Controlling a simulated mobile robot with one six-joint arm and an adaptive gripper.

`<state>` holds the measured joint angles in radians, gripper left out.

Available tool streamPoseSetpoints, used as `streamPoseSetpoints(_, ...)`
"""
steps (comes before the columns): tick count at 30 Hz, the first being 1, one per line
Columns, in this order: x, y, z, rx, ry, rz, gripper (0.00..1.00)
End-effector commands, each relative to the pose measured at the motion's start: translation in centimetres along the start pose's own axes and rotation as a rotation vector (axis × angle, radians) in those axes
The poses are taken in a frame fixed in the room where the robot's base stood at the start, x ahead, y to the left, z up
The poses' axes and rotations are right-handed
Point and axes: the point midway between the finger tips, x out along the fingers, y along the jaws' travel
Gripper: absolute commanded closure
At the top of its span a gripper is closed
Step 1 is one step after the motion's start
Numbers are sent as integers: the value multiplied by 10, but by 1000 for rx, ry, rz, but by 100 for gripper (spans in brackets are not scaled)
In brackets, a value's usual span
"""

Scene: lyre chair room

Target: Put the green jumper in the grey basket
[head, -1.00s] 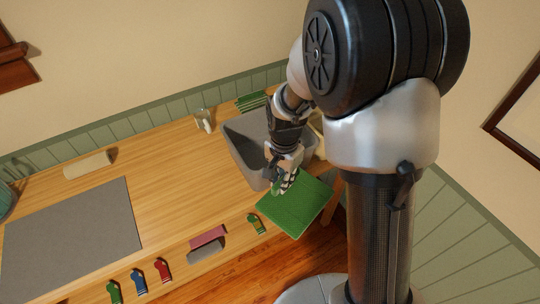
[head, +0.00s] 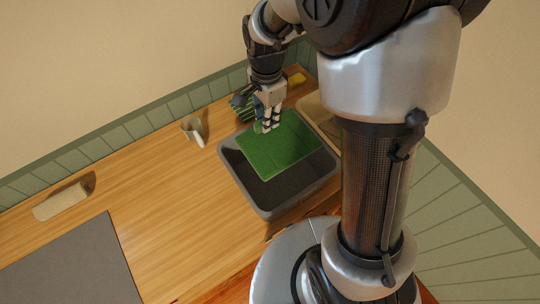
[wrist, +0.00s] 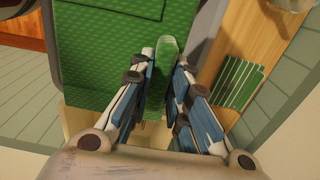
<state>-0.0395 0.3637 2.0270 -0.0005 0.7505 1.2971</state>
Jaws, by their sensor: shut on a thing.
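The green jumper (head: 285,155) is a flat, folded, roughly square piece that hangs over the opening of the grey basket (head: 270,214). My gripper (head: 267,127) is at its far left edge in the head view, shut on it. In the wrist view the jumper (wrist: 120,62) fills the upper left, and a green strip of it shows between the fingers (wrist: 163,90). The basket's dark inside shows around the jumper's near and right sides. I cannot tell how high the jumper is above the basket floor.
A pale cup (head: 194,131) stands left of the basket. A beige tray (head: 318,113) is to its right. A grey mat (head: 75,266) and a cream block (head: 60,203) lie left.

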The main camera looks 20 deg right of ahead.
Motion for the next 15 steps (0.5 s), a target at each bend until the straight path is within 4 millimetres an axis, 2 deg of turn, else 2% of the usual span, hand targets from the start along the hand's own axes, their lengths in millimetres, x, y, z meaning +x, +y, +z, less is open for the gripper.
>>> streamPoseSetpoints(15, 131, 1, 0, -1, -2, 5, 100)
